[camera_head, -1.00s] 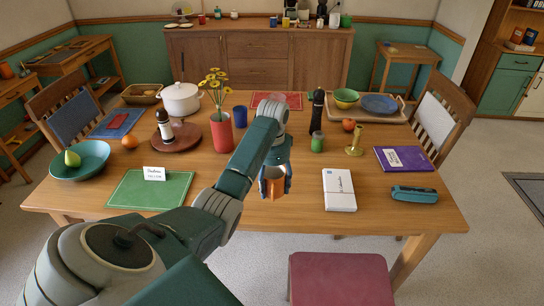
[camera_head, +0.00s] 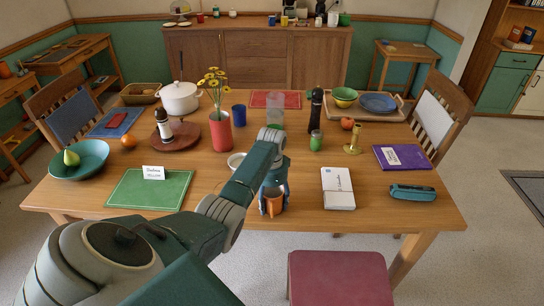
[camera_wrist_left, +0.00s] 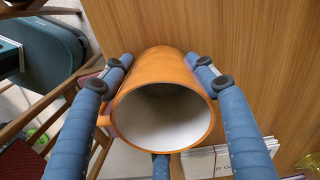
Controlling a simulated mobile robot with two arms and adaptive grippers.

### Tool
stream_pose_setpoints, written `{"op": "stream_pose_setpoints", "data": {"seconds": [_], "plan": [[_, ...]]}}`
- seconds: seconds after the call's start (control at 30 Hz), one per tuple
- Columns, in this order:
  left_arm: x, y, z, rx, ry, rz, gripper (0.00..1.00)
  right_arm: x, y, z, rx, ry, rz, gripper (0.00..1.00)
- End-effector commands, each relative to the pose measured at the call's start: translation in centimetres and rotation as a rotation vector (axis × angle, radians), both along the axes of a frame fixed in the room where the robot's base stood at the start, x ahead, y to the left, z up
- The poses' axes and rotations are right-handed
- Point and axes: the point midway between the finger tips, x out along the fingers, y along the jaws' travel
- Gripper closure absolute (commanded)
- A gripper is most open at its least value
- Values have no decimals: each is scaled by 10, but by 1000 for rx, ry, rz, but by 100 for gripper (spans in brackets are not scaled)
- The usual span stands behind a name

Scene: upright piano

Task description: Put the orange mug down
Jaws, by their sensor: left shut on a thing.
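The orange mug (camera_head: 271,206) is at the front edge of the wooden table, between the fingers of my left gripper (camera_head: 274,190). In the left wrist view, the mug (camera_wrist_left: 165,62) has its white inside and open rim toward the camera. The blue fingers of the left gripper (camera_wrist_left: 162,64) are on both sides of it, with another finger below. The mug's handle shows at the left, partly behind a finger. I cannot tell whether the mug's base touches the table. My right gripper is in neither view.
A white bowl (camera_head: 236,160) and a clear glass (camera_head: 276,112) stand behind. A red stool (camera_head: 340,278) is in front of the table.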

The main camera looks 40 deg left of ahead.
Motion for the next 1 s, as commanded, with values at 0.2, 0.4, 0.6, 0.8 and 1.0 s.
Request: {"op": "stream_pose_setpoints", "data": {"seconds": [0.2, 0.4, 0.6, 0.8, 1.0], "plan": [[0, 0, -1, 0, 0, 0, 24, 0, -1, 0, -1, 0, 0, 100], [0, 0, -1, 1, 1, 0, 24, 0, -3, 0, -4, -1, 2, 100], [1, 1, 15, 2, -2, 0, 24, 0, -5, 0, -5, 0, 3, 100], [1, 1, 57, 3, -4, 1, 24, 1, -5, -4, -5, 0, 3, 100], [1, 1, 96, 2, -4, 0, 24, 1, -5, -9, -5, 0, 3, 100]]}}
